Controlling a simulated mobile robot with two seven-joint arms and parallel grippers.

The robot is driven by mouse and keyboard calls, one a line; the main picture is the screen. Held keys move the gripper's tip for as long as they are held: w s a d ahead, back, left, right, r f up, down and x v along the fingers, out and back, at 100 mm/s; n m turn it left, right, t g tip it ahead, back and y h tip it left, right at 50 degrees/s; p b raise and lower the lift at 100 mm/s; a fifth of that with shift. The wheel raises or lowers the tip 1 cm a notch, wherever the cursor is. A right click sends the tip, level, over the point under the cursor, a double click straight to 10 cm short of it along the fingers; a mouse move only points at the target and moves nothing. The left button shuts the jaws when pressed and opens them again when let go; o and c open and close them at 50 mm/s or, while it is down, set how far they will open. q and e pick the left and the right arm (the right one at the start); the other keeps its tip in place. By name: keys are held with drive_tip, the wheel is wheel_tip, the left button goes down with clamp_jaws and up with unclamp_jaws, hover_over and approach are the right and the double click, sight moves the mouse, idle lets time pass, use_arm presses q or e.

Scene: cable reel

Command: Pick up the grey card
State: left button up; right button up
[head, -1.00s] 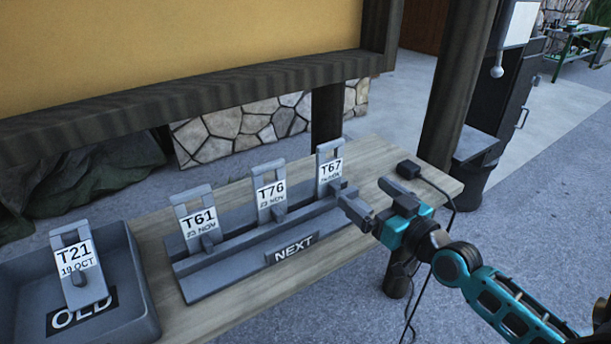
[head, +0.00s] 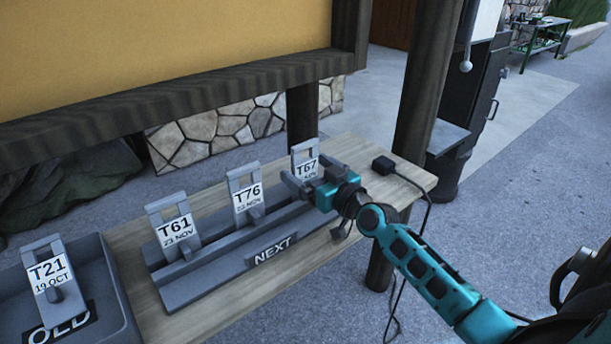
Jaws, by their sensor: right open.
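Several grey cards with white labels are in view. The T61 card (head: 173,228), the T76 card (head: 246,198) and the T67 card (head: 305,160) stand upright in a row in the grey NEXT rack (head: 205,277). The T21 card (head: 50,280) leans in the grey OLD tray (head: 117,285) at the lower left. My right gripper (head: 304,175) is open at the T67 card, its fingers in front of the card's lower part. They partly hide that card's label and base; I cannot tell whether they touch it. My left gripper is not in view.
The wooden table (head: 345,155) has bare room at its right end, where a black box (head: 382,165) sits with a cable hanging off the edge. A dark post (head: 430,90) stands behind the right end. A yellow board (head: 150,60) hangs above the back.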

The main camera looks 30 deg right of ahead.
drive_tip(key=shift+w, duration=0.75)
drive_tip(key=c, duration=1.1)
